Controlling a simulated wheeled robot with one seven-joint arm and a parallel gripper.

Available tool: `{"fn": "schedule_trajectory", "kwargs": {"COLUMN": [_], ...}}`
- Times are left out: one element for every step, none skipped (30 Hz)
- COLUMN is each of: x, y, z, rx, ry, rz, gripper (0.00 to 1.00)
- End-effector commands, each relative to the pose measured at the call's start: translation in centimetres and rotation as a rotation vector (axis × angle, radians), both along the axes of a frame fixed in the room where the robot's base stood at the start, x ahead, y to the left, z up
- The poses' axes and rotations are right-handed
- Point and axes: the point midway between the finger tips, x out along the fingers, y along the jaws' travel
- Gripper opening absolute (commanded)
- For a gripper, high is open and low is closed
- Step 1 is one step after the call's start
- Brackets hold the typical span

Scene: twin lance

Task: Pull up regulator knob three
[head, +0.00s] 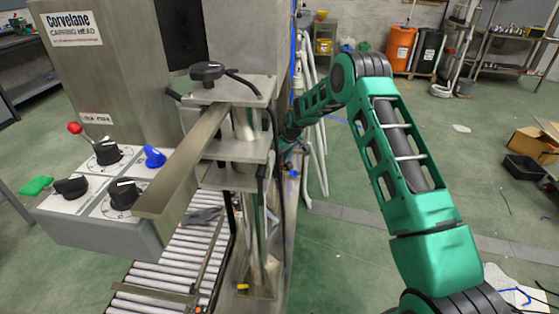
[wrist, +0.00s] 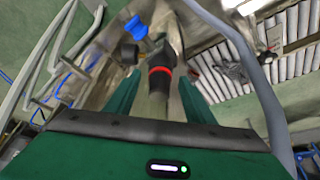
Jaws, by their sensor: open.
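In the wrist view, my gripper (wrist: 161,88) is open, with a green finger on each side. A dark cylindrical knob with a red ring (wrist: 161,71) lies between the fingers in the picture; I cannot tell whether they touch it. A second dark knob (wrist: 128,52) and a blue part (wrist: 136,28) are beyond it to the left. No number is readable, so I cannot tell which is regulator knob three. In the head view, my arm reaches behind the capping machine's column, which hides the gripper and the regulator knobs.
The capping machine (head: 110,90) carries a control box (head: 130,232) with dials and coloured controls. A black handwheel (head: 207,72) tops the column. A roller conveyor (head: 178,262) runs below. In the wrist view, a grey hose (wrist: 245,60) passes close at right. Open floor lies at right.

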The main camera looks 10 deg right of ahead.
Motion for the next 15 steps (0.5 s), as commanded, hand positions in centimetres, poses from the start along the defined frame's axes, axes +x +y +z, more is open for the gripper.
{"fn": "schedule_trajectory", "kwargs": {"x": [0.02,0.02,0.02,0.01,0.02,0.00,0.02,0.01,0.01,0.01,0.01,0.01,0.01,0.01,0.02], "y": [0.01,0.01,0.01,0.00,0.01,0.00,0.00,-0.01,-0.01,-0.01,-0.01,-0.01,-0.01,-0.01,-0.01], "z": [0.00,0.00,0.01,0.00,0.01,0.01,0.02,0.01,0.01,0.02,0.02,0.02,0.02,0.04,0.18], "rx": [0.000,0.000,0.000,0.000,0.000,0.000,0.000,0.000,0.000,0.000,0.000,0.000,0.000,0.000,0.000], "ry": [0.000,0.000,0.000,0.000,0.000,0.000,0.000,0.000,0.000,0.000,0.000,0.000,0.000,0.000,-0.001], "rz": [0.000,0.000,0.000,0.000,0.000,0.000,0.000,0.000,0.000,0.000,0.000,0.000,0.000,0.000,0.000], "gripper": [0.49,0.49,0.49,0.49,0.49,0.44,0.37,0.30,0.20,0.13,0.06,0.00,0.00,0.00,0.00]}}
